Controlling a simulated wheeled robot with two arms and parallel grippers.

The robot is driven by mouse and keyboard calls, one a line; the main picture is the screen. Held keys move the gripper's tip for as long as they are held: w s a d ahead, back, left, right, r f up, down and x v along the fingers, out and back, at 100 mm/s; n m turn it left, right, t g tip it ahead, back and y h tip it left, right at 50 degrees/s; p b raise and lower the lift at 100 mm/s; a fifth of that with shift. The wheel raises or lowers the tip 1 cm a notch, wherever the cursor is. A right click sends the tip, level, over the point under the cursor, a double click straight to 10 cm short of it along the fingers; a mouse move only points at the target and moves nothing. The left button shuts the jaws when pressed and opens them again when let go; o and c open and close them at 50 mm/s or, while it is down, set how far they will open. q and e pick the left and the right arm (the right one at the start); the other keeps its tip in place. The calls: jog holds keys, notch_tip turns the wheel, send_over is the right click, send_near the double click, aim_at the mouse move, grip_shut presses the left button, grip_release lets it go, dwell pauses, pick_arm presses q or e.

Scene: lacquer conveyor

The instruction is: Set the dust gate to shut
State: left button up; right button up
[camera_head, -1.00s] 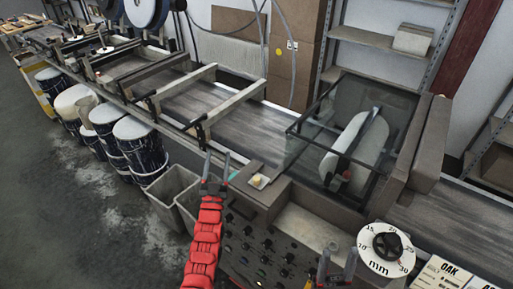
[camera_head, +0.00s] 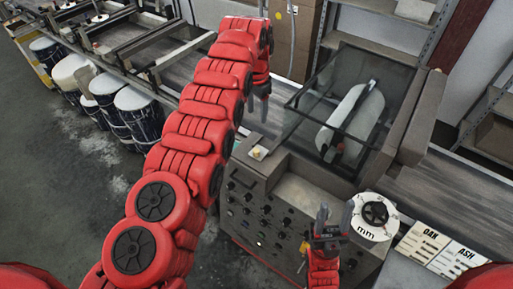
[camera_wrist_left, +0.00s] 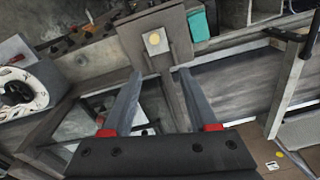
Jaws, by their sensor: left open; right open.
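No part in view is labelled as the dust gate. A grey plate with a round cream-yellow knob (camera_head: 257,153) sits on the machine's left corner by the belt. The knob also shows in the left wrist view (camera_wrist_left: 154,39), just beyond my left fingertips. My left gripper (camera_head: 258,106) points down over the belt, behind the plate in the head view. In the left wrist view its fingers (camera_wrist_left: 160,72) are spread, with a narrow grey bar visible between them; I cannot tell if they touch it. My right gripper (camera_head: 330,224) is open and empty by the machine's front, left of the dial.
A glass-sided hood (camera_head: 352,110) stands on the machine right of the knob. A white thickness dial (camera_head: 374,216) and OAK/ASH cards (camera_head: 440,250) lie on the right. Dark knobs cover the front panel (camera_head: 262,205). Paint buckets (camera_head: 138,113) stand below the belt.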

pick_arm(q)
jog(key=s, duration=0.1)
jog(key=b, duration=1.1)
send_over(256, 150)
jog(key=shift+g, duration=0.3)
notch_tip(256, 150, down, 11)
jog(key=shift+a+f, duration=0.1)
notch_tip(256, 150, down, 4)
jog(key=p, duration=0.2)
jog(key=shift+r+p, duration=0.2)
jog(key=shift+p, duration=0.1)
jog(key=shift+f, duration=0.9)
grip_shut()
